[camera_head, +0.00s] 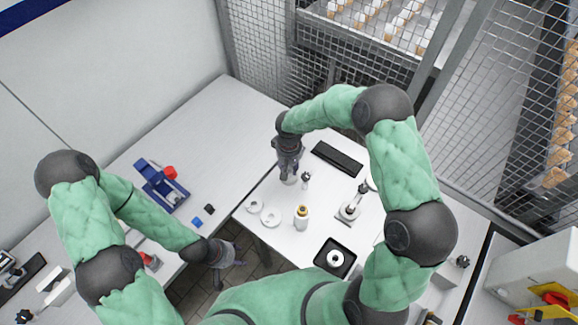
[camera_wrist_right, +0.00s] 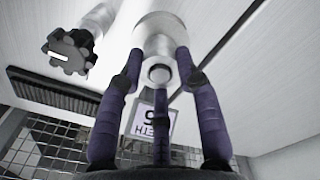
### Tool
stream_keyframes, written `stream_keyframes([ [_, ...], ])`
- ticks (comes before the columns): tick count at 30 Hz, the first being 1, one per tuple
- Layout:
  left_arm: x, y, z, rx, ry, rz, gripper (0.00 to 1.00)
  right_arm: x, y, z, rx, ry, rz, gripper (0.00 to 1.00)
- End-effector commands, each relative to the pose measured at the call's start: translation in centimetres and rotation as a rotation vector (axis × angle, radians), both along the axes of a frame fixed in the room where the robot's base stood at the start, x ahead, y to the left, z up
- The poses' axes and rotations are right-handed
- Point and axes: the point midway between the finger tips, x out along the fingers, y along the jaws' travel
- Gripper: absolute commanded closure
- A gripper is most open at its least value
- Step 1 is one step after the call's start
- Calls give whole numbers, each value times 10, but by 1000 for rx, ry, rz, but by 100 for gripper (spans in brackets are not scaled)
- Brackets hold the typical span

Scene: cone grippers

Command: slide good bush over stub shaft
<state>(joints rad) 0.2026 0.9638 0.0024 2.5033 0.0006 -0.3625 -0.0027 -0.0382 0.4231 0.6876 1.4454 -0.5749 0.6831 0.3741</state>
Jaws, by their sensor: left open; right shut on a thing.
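My right gripper (camera_head: 289,176) is at the far part of the white table, its fingers pointing down. In the right wrist view my right gripper (camera_wrist_right: 160,62) is shut on a pale metallic cylindrical piece (camera_wrist_right: 158,45), with a small round end facing the camera. It seems to be the bush, but I cannot tell whether the stub shaft is inside it. White rings (camera_head: 254,206) and (camera_head: 271,218) lie on the table, and another pale ring (camera_head: 335,258) sits in a black tray (camera_head: 322,253). My left gripper (camera_head: 228,256) is open and empty, low near the table's front edge.
A black-knobbed post (camera_head: 306,178) stands close beside the right gripper; its knob (camera_wrist_right: 72,52) shows in the wrist view. A white bottle with an orange-brown top (camera_head: 301,217), a knobbed fixture (camera_head: 348,210) and a black ribbed block (camera_head: 337,158) stand around. A blue fixture (camera_head: 162,187) is left.

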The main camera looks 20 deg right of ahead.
Motion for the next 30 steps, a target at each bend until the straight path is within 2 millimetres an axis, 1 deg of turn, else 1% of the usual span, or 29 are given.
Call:
stream_keyframes([
  [8, 0, 0, -6, 0, 0, 0, 51, 0, 0, -7, 0, 0, 0, 99],
  [9, 0, 0, -6, 0, 0, 0, 51, 0, 0, -7, 0, 0, 0, 63],
  [12, 0, 0, -5, 0, 0, 0, 51, 0, 0, -6, 0, 0, 0, 38],
  [23, 0, 0, -5, 0, 0, 0, 51, 0, 0, -4, 0, -1, 0, 38],
  [26, 0, 0, -5, 0, 0, 0, 51, 1, 0, 4, -1, -2, 1, 38],
  [30, 0, 0, -5, 0, 0, 0, 51, 1, 0, 26, 1, -4, -1, 38],
])
